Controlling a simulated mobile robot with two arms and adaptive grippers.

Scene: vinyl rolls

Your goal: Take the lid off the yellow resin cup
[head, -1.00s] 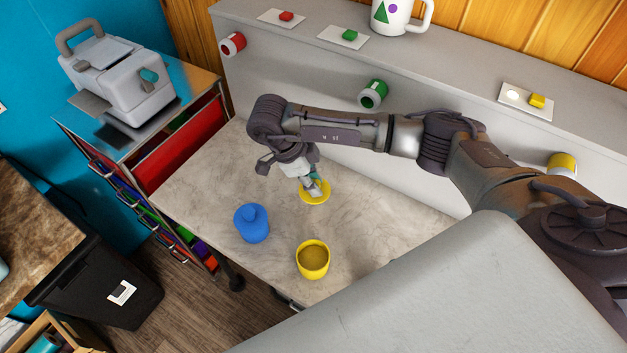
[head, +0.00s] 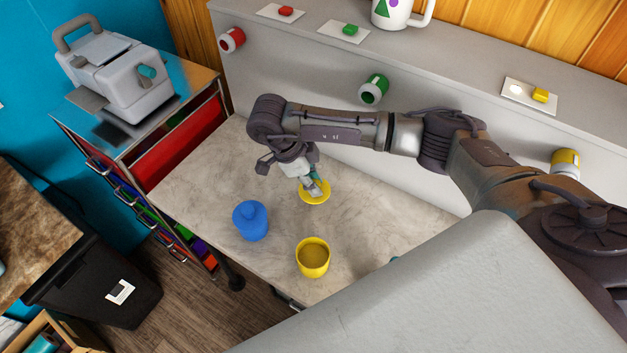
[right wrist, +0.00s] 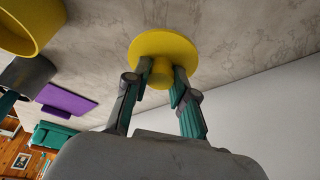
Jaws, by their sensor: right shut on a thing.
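The yellow resin cup (head: 313,261) stands upright and uncovered near the front edge of the worktop, with dull yellow contents showing. Its round yellow lid (head: 318,200) is apart from it, farther back. My right gripper (head: 312,187) is above the lid. In the right wrist view its fingers (right wrist: 158,85) are shut on the knob of the yellow lid (right wrist: 165,45). I cannot tell whether the lid touches the worktop. The cup (right wrist: 28,28) shows partly at the upper left there.
A blue lidded cup (head: 251,222) stands left of the yellow cup. The worktop (head: 205,185) is clear toward the left. A grey ledge with red, green and yellow rolls on its face runs along the back. A small teal piece (head: 395,260) shows by my grey body, unclear.

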